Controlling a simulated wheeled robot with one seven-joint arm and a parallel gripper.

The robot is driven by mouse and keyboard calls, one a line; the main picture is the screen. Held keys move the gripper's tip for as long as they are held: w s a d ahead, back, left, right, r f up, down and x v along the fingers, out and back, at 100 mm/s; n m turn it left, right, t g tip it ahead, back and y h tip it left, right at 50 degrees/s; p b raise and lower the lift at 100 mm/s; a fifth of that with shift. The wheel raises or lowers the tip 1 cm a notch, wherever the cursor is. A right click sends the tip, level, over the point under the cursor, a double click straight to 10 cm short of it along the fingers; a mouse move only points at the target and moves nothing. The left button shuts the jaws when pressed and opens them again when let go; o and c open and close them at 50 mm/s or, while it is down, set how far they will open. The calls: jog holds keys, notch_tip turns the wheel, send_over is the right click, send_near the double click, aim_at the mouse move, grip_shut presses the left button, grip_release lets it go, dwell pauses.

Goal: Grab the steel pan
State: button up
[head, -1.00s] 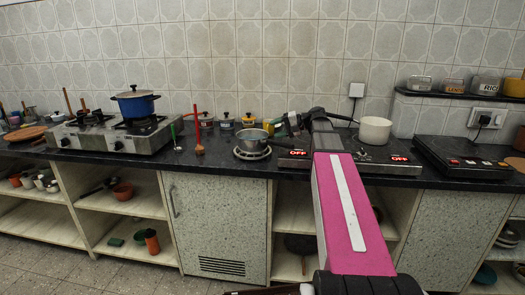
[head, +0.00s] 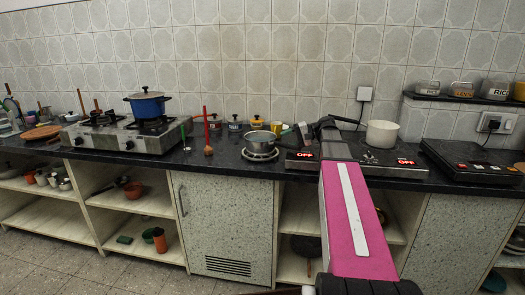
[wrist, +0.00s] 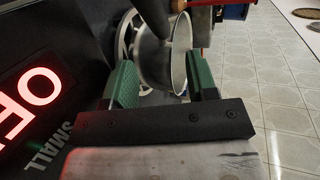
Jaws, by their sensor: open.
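The steel pan (head: 258,141) sits on a round metal stand (head: 260,155) on the dark counter, left of the hotplates. In the wrist view, the pan (wrist: 153,62) shows as a shiny round bowl with its open rim to the right. My gripper (wrist: 163,86) is open, with its green fingers on either side of the near part of the pan. I cannot tell whether either finger touches it. In the head view, my gripper (head: 291,131) is just right of the pan, partly hidden by my arm.
Black hotplates with red OFF displays (head: 305,154) lie under and beside my arm. A white pot (head: 382,134) stands on the right one. A red-handled tool (head: 207,132) and several small jars stand left and behind. A blue pot (head: 147,104) is on the stove.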

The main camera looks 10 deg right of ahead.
aim_at(273, 147)
jog(key=x, duration=0.5)
jog(key=shift+s+a+r, duration=0.1)
jog(key=shift+r, duration=0.15)
grip_shut()
dwell(1.1)
